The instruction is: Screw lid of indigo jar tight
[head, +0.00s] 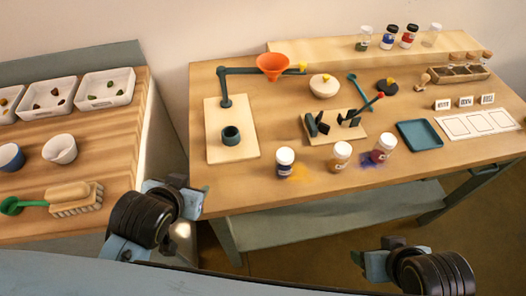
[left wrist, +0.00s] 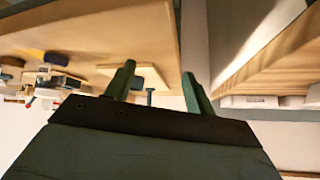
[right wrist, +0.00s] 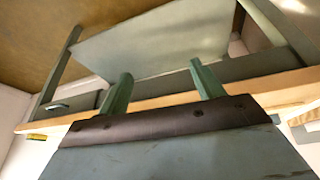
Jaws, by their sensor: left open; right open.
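A jar with dark blue contents and a white lid (head: 285,162) stands upright near the front edge of the right table; I take it for the indigo jar. Its lid sits on top, but I cannot tell how tight it is. Another blue jar (head: 388,38) stands on the back shelf. My left gripper (head: 188,198) is open and empty, left of the table's front corner and apart from the jar. Its two fingers show spread in the left wrist view (left wrist: 160,82). My right gripper (head: 385,256) is open and empty in front of the table; its fingers also show in the right wrist view (right wrist: 163,82).
An ochre jar (head: 340,157) and a red jar (head: 383,149) stand right of the dark blue one, with spilled powder nearby. A tool rack (head: 347,137) is behind them. An orange funnel (head: 272,66) hangs on a stand at left. A blue tray (head: 419,135) lies at right.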

